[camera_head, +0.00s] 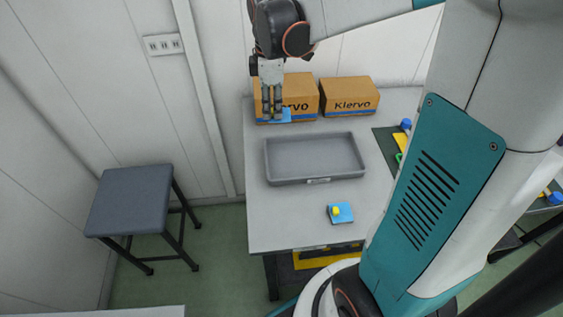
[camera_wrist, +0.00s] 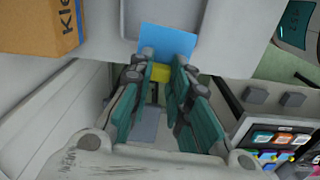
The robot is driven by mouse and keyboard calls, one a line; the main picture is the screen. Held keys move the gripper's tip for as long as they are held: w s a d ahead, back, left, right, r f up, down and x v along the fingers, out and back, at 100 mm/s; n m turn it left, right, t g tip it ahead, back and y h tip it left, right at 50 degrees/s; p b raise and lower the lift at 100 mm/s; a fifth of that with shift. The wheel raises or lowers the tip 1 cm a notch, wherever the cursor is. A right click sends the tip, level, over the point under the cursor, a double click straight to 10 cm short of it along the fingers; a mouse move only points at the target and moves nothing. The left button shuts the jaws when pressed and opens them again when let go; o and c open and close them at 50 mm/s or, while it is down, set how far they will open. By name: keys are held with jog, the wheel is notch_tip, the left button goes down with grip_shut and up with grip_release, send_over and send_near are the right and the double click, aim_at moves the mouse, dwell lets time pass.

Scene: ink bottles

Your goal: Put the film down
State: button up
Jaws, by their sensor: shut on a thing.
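My gripper (camera_head: 272,116) points down at the back left of the grey table, in front of the left cardboard box. It is shut on the yellow grip (camera_wrist: 160,73) of a blue film (camera_wrist: 167,42). The film also shows in the head view (camera_head: 286,116), beside the fingertips. Whether it touches the table, I cannot tell. The fingers hide part of the yellow grip in the wrist view. A second blue square piece with a yellow knob (camera_head: 340,213) lies near the table's front, apart from my gripper.
A shallow grey tray (camera_head: 267,165) stands mid-table and looks empty. Two cardboard boxes, left (camera_head: 304,92) and right (camera_head: 350,96), stand at the back. A dark mat (camera_head: 386,147) with coloured items is at the right. A stool (camera_head: 130,195) stands left of the table.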

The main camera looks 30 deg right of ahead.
aim_at(277, 163)
jog(key=shift+s+d+r+n, duration=0.2)
jog(key=shift+s+d+n, duration=0.1)
jog(key=shift+n, duration=0.2)
notch_tip(277, 163, down, 20)
jog(key=b, duration=0.7)
jog(key=shift+r, duration=0.1)
jog(key=shift+f+b, duration=0.35)
jog(key=shift+b, duration=0.2)
jog(key=shift+f, duration=0.15)
jog(key=o, duration=0.7)
jog(key=shift+c, duration=0.2)
